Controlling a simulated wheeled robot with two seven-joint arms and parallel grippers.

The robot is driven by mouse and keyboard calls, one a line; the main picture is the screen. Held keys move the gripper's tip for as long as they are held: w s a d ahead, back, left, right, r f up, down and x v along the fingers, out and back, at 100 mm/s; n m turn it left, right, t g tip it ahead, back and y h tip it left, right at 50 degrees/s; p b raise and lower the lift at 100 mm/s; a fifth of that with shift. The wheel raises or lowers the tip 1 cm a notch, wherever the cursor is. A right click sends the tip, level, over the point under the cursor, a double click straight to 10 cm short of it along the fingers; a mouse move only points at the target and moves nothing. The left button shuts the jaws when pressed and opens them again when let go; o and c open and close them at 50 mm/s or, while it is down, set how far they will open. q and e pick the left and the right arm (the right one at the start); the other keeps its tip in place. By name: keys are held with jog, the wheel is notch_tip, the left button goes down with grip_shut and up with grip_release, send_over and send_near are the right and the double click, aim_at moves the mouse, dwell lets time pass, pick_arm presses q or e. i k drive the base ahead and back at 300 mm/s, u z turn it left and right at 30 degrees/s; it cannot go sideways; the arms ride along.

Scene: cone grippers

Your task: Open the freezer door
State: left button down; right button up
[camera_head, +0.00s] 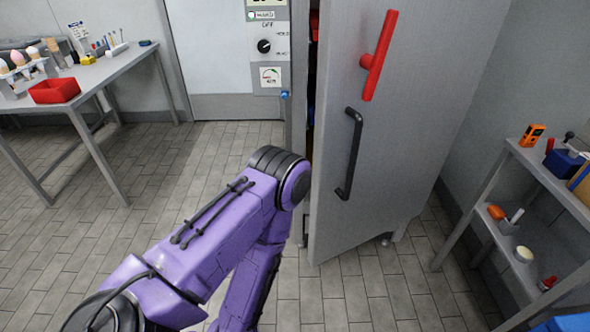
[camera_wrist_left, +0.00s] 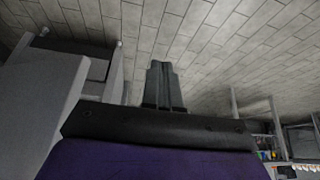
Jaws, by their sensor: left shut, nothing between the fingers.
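The freezer door (camera_head: 400,150) is a tall grey panel standing ajar, with a dark gap along its left edge. It carries a black bar handle (camera_head: 350,155) and a red T-shaped handle (camera_head: 378,58) above it. My left arm (camera_head: 225,225) is purple and bends in front of the door's left edge; its gripper is out of sight in the head view. In the left wrist view my left gripper (camera_wrist_left: 163,86) is shut and empty, with tiled floor beyond it. A pale grey panel, seemingly the door (camera_wrist_left: 40,105), is at the left, apart from the fingers. My right gripper is not in view.
A control panel (camera_head: 266,45) with a dial is left of the gap. A metal table (camera_head: 100,72) with a red bin (camera_head: 54,91) stands at far left. A shelf unit (camera_head: 545,180) with small items stands at right. Tiled floor (camera_head: 150,160) is clear at left.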

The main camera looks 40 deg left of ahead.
aim_at(377, 163)
jog(key=k, duration=0.2)
jog(key=z, duration=3.3)
jog(key=k, duration=1.95)
jog(key=u, duration=2.2)
jog(key=i, duration=0.5)
